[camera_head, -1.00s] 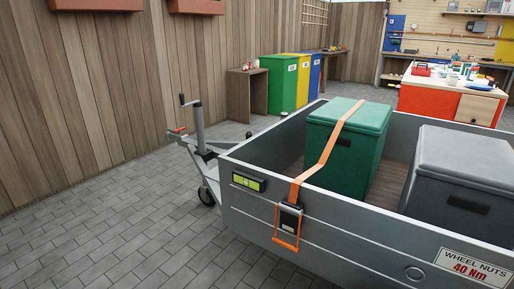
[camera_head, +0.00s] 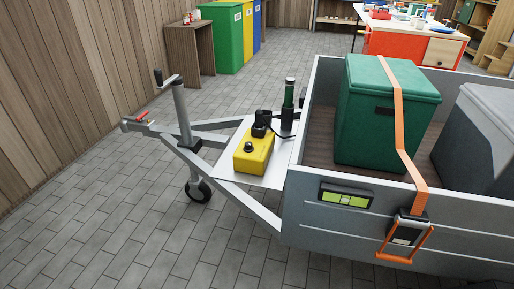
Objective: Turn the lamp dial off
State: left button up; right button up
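A yellow box (camera_head: 254,157) with a round black knob (camera_head: 248,146) on top sits on a pale plate on the trailer's drawbar. A black piece (camera_head: 262,121) stands at its far end. Beside it is an upright dark cylinder (camera_head: 289,92) with a green band. I cannot tell which of these is the lamp, whether the knob is the dial, or how the knob is set. Neither of my grippers is in view.
The grey trailer (camera_head: 300,192) holds a green chest (camera_head: 385,120) under an orange strap (camera_head: 400,115) and a grey chest (camera_head: 485,130). A jockey wheel (camera_head: 198,190) stands under the drawbar. Paved floor (camera_head: 110,220) is clear at the left and front.

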aim_at(248, 148)
jog(key=i+j+u, duration=0.35)
jog(key=u, duration=0.15)
jog(key=i+j+u, duration=0.35)
jog(key=u, duration=0.15)
jog(key=i, duration=0.1)
